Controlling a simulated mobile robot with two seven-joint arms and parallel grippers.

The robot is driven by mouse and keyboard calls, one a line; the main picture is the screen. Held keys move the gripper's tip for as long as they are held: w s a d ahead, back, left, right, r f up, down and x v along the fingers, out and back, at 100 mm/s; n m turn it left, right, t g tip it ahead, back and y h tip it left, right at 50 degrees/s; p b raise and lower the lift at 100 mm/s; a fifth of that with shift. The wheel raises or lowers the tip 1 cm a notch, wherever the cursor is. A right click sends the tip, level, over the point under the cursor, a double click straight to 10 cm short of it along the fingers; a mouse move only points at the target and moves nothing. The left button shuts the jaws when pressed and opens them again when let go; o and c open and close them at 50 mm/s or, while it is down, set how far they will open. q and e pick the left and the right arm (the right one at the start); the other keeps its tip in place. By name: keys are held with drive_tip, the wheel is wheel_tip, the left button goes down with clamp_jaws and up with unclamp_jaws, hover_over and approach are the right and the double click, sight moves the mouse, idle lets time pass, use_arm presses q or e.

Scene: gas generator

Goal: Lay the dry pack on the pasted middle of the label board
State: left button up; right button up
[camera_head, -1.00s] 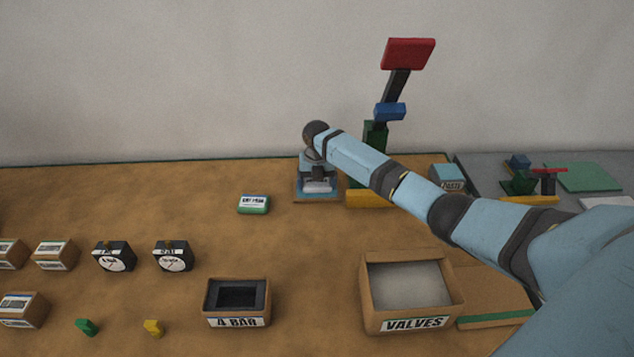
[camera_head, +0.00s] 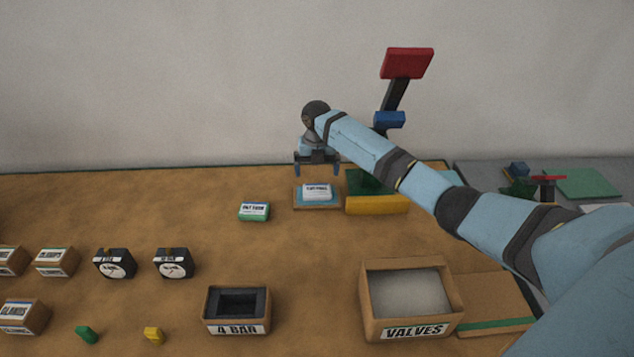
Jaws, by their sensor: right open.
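The label board (camera_head: 302,208) lies flat near the back of the brown table, with a blue pasted middle (camera_head: 304,197). A small white pack with a printed label, seemingly the dry pack (camera_head: 318,191), lies on the blue middle. My right gripper (camera_head: 317,172) is open above and just behind the pack, apart from it, fingers pointing down. A green pack with a white label (camera_head: 254,212) lies on the table to the left of the board. My left gripper is not in view.
A stand with a yellow base (camera_head: 377,205) and a red top plate (camera_head: 408,63) stands right of the board. The VALVES box (camera_head: 411,332) and the 4 BAR box (camera_head: 236,327) are in front. Gauges (camera_head: 174,263) and small cartons (camera_head: 55,262) stand at left.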

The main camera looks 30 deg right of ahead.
drive_tip(key=shift+r, duration=2.15)
